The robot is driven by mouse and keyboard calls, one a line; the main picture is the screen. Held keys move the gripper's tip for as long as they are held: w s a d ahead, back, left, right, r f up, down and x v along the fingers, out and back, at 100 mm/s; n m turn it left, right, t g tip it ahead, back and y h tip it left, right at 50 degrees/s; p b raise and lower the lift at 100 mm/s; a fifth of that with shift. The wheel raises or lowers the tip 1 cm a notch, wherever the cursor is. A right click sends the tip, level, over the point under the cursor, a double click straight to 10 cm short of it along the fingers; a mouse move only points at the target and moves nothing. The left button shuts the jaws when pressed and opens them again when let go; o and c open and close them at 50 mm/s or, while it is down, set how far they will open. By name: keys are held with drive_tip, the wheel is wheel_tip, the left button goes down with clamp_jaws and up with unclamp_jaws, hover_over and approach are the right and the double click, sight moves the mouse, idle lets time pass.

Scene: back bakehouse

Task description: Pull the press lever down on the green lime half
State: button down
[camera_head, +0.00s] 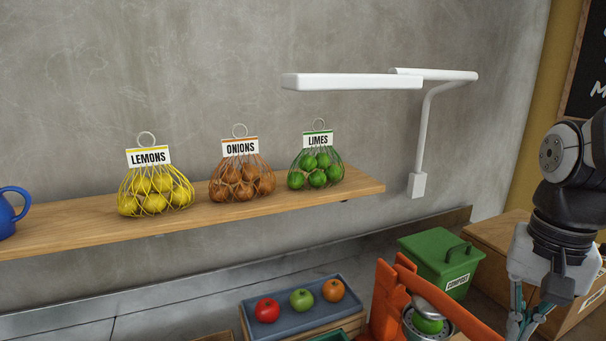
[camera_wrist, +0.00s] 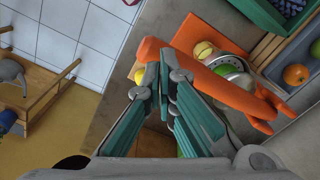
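A blue-grey tray (camera_head: 262,329) with several fruits lies left of the press. A green compost box (camera_head: 440,262) stands behind it. A wooden shelf (camera_head: 90,232) carries nets of lemons, onions and limes. A white lamp (camera_head: 350,81) juts from the wall above.

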drive_tip(key=shift+f+b, duration=1)
drive_tip(key=shift+f, duration=1.25)
idle(1.4)
drive_tip(key=shift+r+p, duration=3)
drive_tip(key=shift+r, duration=1.05)
drive_tip(key=s+a+r+n+t, duration=0.5)
drive_tip(key=s+a+r+n, duration=0.1)
drive_tip(key=a, duration=0.4)
drive_tip(key=shift+s+a+r+n+t, duration=0.15)
drive_tip(key=shift+s+n+t, duration=0.15)
drive_tip(key=shift+s+n, duration=0.7)
drive_tip(key=shift+s, duration=0.1)
